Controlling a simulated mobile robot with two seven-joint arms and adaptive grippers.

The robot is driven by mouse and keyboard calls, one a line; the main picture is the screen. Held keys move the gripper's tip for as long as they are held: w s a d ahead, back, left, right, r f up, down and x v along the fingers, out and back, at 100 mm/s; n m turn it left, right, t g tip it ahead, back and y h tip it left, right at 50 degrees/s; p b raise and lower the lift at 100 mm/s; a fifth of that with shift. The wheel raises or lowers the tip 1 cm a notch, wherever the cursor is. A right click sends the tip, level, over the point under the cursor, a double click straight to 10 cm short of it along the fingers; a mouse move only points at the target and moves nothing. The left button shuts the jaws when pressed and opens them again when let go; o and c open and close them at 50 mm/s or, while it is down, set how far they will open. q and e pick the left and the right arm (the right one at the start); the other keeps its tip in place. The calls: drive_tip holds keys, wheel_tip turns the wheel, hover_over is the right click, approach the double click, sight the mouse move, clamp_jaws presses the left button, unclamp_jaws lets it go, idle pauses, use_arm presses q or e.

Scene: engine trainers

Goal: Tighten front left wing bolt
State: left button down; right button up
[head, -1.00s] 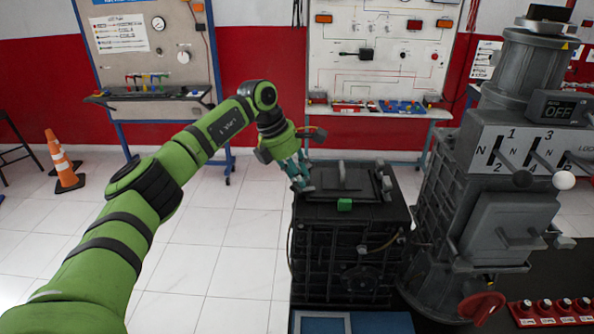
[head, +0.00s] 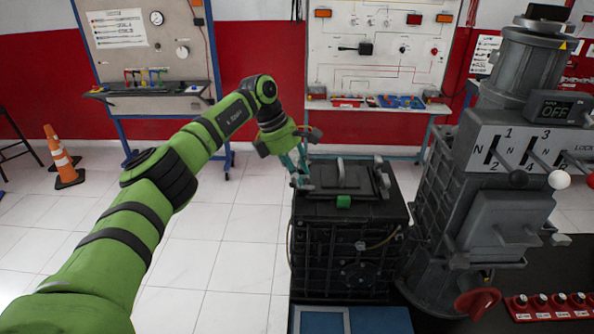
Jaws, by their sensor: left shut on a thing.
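A black engine trainer box (head: 345,245) stands in the middle of the head view, with a lid and grey handle-like parts on top. A small green block (head: 343,201) sits at the lid's front edge. My left gripper (head: 301,182) is at the left corner of the box top, its fingers pointing down. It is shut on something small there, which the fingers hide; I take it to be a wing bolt. My right gripper is not in view.
A tall grey machine (head: 495,180) with shift levers and an OFF display stands close on the right. A red button panel (head: 550,306) lies at the lower right. Training boards (head: 380,50) stand behind. An orange cone (head: 62,157) is far left. Floor left of the box is clear.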

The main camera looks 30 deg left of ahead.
use_arm(q)
drive_tip(key=c, duration=1)
unclamp_jaws()
drive_tip(key=shift+d+f, duration=0.1)
drive_tip(key=shift+d, duration=0.05)
drive_tip(key=shift+c, duration=0.2)
drive_tip(key=v, duration=1.2)
drive_tip(key=shift+d, duration=0.1)
